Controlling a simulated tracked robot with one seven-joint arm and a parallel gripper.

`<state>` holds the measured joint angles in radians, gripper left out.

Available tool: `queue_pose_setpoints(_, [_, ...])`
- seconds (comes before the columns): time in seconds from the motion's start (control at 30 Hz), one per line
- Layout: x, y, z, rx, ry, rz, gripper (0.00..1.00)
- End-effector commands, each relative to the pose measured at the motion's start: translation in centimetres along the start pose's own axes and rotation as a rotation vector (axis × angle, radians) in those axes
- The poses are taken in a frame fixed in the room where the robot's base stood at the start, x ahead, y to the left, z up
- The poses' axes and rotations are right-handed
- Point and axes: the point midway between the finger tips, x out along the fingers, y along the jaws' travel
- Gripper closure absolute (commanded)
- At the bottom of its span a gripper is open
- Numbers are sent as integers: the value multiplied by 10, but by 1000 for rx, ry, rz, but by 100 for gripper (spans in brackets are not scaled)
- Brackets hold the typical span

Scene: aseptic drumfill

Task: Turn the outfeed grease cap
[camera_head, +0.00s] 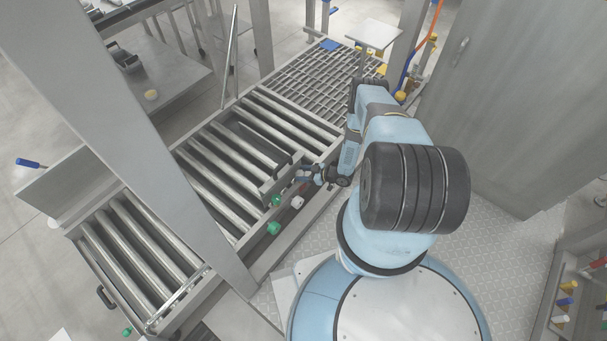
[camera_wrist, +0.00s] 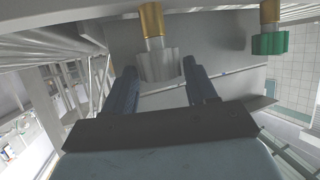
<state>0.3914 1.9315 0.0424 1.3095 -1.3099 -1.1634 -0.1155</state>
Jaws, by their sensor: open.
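My gripper (camera_head: 306,174) is open beside the roller conveyor's side rail. In the wrist view, the two dark fingers of my gripper (camera_wrist: 159,68) stand on either side of a ribbed pale grey-white cap (camera_wrist: 159,66) on a brass stem. I see gaps on both sides of the cap; I cannot tell how deep it sits between the fingertips. A ribbed green cap (camera_wrist: 270,42) on another brass stem is to the right. In the head view, a white cap (camera_head: 297,202) and two green caps (camera_head: 274,228) (camera_head: 276,200) show along the rail. No label shows which is the outfeed cap.
The roller conveyor (camera_head: 215,190) runs beside the arm, with an upright steel post (camera_head: 150,150) in front. A steel cabinet (camera_head: 500,100) stands at the right. Another green cap (camera_head: 127,331) is at the lower left. A rack with coloured handles (camera_head: 568,300) is at lower right.

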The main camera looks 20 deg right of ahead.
Motion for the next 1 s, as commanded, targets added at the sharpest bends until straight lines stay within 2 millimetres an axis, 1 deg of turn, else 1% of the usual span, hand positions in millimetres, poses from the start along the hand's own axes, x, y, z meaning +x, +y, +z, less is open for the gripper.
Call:
queue_pose_setpoints(0.1, [3,0,0,0,0,0,43])
queue_pose_setpoints(0.33, [3,0,0,0,0,0,43])
queue_pose_setpoints(0.73, [3,1,0,0,0,2,82])
queue_pose_setpoints(0.77, [3,1,0,0,0,2,84])
queue_pose_setpoints(0.8, [0,3,1,-1,0,4,84])
queue_pose_setpoints(1.0, [0,3,1,11,0,28,84])
